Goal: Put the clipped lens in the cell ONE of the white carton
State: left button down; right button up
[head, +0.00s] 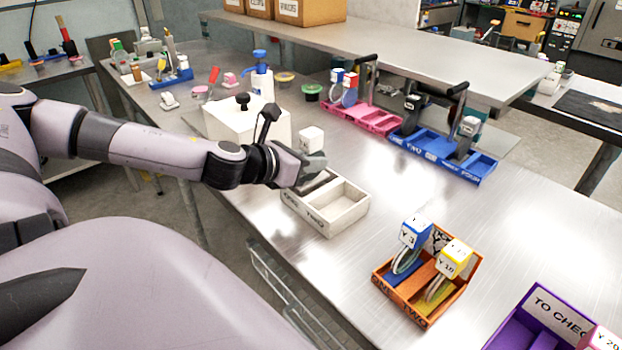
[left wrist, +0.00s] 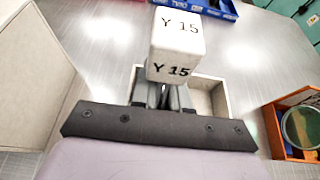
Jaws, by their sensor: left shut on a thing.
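My left gripper (head: 310,172) is shut on the clipped lens, whose white clip block (head: 311,139) stands up above the fingers. In the left wrist view the block (left wrist: 178,45) reads "Y 15"; the lens itself is hidden. The white carton (head: 333,230) is on the steel table, with two cells side by side. Its front wall shows "TWO" at the right cell, which looks empty. The gripper is over the left cell, ONE, and partly covers it. I cannot tell how far the lens reaches into it. The right gripper is not in view.
An orange carton (head: 419,312) with a blue-topped and a yellow-topped clip stands to the right. A purple box (head: 515,335) is at the lower right. Pink (head: 378,120) and blue (head: 435,148) cartons stand behind. A white box (head: 222,125) is close to the left gripper.

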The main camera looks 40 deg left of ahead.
aim_at(318, 174)
pick_arm(q)
jog(key=shift+f+b, duration=0.85)
jog(key=shift+f, duration=0.7)
jog(key=shift+f, duration=0.2)
jog(key=c, duration=1.4)
grip_release()
jog(key=shift+r, duration=0.1)
